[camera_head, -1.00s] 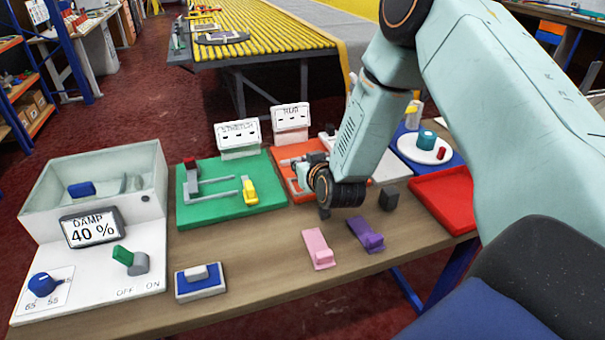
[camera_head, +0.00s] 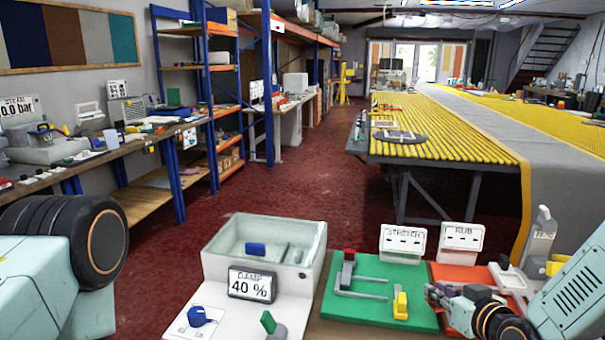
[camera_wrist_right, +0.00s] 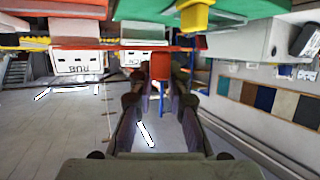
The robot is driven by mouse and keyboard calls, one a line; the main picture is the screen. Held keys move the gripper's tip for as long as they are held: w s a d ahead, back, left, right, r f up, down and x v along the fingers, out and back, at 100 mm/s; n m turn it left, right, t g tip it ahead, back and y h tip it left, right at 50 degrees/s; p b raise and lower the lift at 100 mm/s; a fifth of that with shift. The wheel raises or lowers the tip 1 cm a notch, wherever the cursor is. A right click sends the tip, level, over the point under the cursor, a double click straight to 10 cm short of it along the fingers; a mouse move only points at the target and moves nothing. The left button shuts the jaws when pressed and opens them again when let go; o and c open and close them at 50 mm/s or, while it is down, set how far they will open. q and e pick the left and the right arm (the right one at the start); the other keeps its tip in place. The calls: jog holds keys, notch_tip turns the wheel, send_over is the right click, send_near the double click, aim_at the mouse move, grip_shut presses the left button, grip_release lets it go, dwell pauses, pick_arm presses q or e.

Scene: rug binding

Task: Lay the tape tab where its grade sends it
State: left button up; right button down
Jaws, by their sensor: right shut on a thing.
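My right gripper (camera_head: 440,294) is low over the orange board (camera_head: 457,272), right of the yellow clamp (camera_head: 401,306). In the right wrist view its fingertips (camera_wrist_right: 160,88) close around a small orange-red piece (camera_wrist_right: 160,66). I cannot tell for sure that this is the tape tab. The piece is not clear in the head view. The green board (camera_head: 362,319) bears the yellow clamp and a grey rail with a red-topped post. Behind the boards stand a STRETCH sign (camera_head: 403,243) and a RUB sign (camera_head: 460,243). My left gripper is out of view.
A white basin (camera_head: 215,262) with a DAMP 40 % display (camera_head: 252,285) stands left of the green board. A blue knob (camera_head: 200,316) and a green lever (camera_head: 269,322) are in front. A yellow roller table (camera_head: 440,135) lies behind, across red floor.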

jog(key=s+a+f+n+y, duration=0.1)
jog(key=s+a+y, duration=0.1)
jog(key=s+a+f+n+g+y+b, duration=0.1)
jog(key=s+a+n, duration=0.1)
jog(key=s, duration=0.1)
jog(key=s+a+f+n+g+y, duration=0.1)
jog(key=s+a+n+y, duration=0.1)
jog(key=shift+s+a+f+y+b, duration=0.2)
jog(key=shift+s+y+b, duration=0.05)
jog(key=shift+y+b, duration=0.1)
jog(key=s+a+n+g+y+b, duration=0.1)
jog(key=s, duration=0.1)
jog(key=s+a+f+n+g+y+b, duration=0.1)
jog(key=s, duration=0.2)
jog(key=s+a+n+g+y+b, duration=0.1)
jog(key=s+a+n, duration=0.1)
jog(key=s, duration=0.1)
jog(key=shift+a+f+g+b, duration=0.1)
jog(key=shift+f+g+b, duration=0.1)
jog(key=shift+g+b, duration=0.15)
jog(key=shift+w+d+r, duration=0.1)
jog(key=shift+w+d, duration=0.1)
jog(key=shift+b, duration=0.3)
